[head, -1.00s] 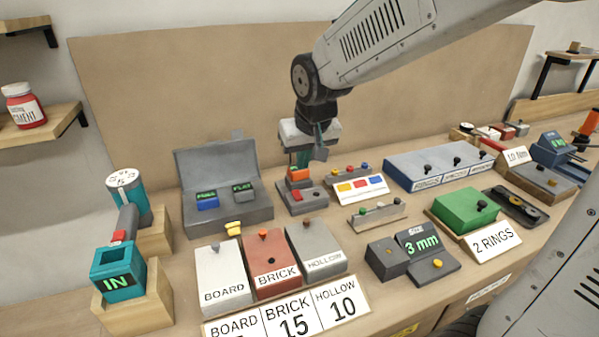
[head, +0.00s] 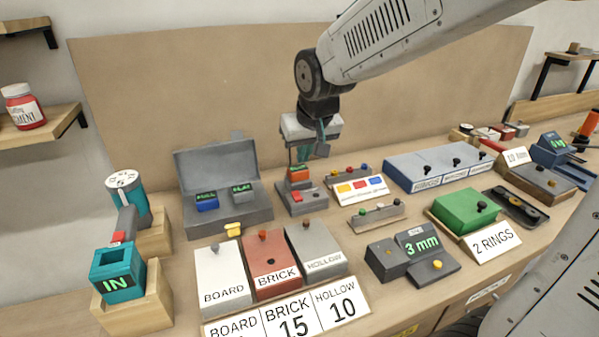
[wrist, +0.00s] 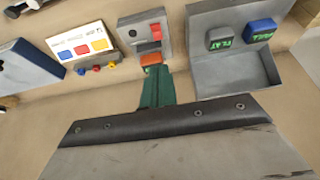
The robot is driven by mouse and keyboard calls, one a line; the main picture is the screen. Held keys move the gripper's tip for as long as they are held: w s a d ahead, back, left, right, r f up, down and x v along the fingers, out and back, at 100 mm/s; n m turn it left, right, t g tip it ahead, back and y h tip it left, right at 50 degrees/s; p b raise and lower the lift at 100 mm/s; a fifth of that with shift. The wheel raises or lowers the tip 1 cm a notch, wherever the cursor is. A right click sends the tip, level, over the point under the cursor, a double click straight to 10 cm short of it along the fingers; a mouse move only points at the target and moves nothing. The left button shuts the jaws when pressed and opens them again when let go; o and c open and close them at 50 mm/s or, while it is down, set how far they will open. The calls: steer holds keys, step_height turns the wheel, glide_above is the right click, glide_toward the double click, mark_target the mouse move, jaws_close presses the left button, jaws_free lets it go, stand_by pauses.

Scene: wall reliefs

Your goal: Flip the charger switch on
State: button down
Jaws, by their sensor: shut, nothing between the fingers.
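An orange block (wrist: 151,58) sits at the charger's edge nearest my gripper. My gripper (wrist: 154,98) shows as teal fingers, shut and empty, just behind and above that block. I cannot tell whether the fingertips touch it. The switch's on or off position is too small to tell.
The open grey case (head: 228,215) with two buttons stands left of the charger. A panel with coloured squares (head: 358,186) is close on its right. Board, brick and hollow boxes (head: 270,268) stand in front. The large brown backboard (head: 190,90) rises behind.

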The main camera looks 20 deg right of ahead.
mark_target(294, 192)
steer(key=x, duration=1.3)
steer(key=shift+w+f, duration=0.15)
steer(key=shift+f, duration=0.15)
steer(key=shift+w+f, duration=0.2)
steer(key=shift+s+g, duration=0.15)
steer(key=shift+g, duration=0.15)
steer(key=shift+s, duration=0.75)
steer(key=shift+r, duration=0.1)
